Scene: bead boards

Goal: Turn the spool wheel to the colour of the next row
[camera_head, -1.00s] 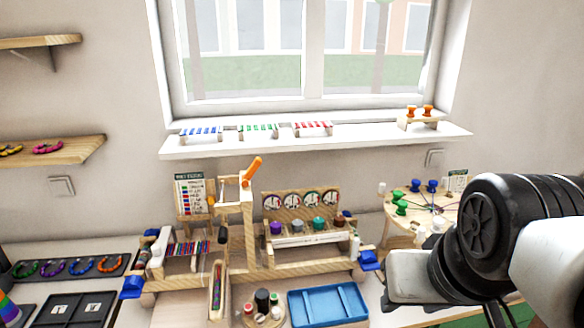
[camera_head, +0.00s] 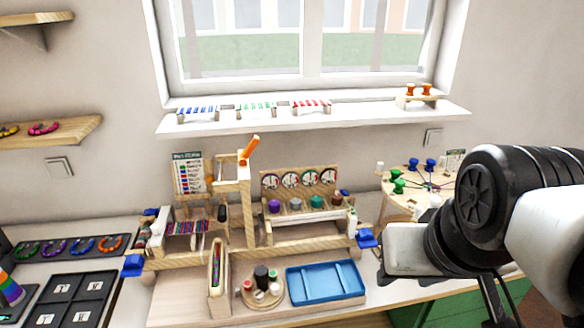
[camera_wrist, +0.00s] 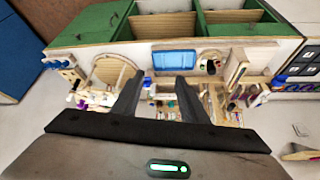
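The spool wheel (camera_head: 264,299) is a small round wooden disc at the front of the bench, with small upright spools on it, black, red and green among them. It also shows in the wrist view (camera_wrist: 209,57), small and dark. A chart with coloured rows (camera_head: 188,174) stands behind the wooden loom (camera_head: 248,215); its print is too small to read. Red and blue bead rows (camera_head: 188,227) lie on the loom's left part. My gripper (camera_wrist: 160,76) is open and empty, well apart from the wheel. Its fingers are hidden in the head view.
A blue tray (camera_head: 325,283) lies right of the wheel. Several cups (camera_head: 295,203) stand in a rack below dials. A round peg board (camera_head: 405,207) is at the right, close to my arm. Black trays (camera_head: 72,300) fill the left side.

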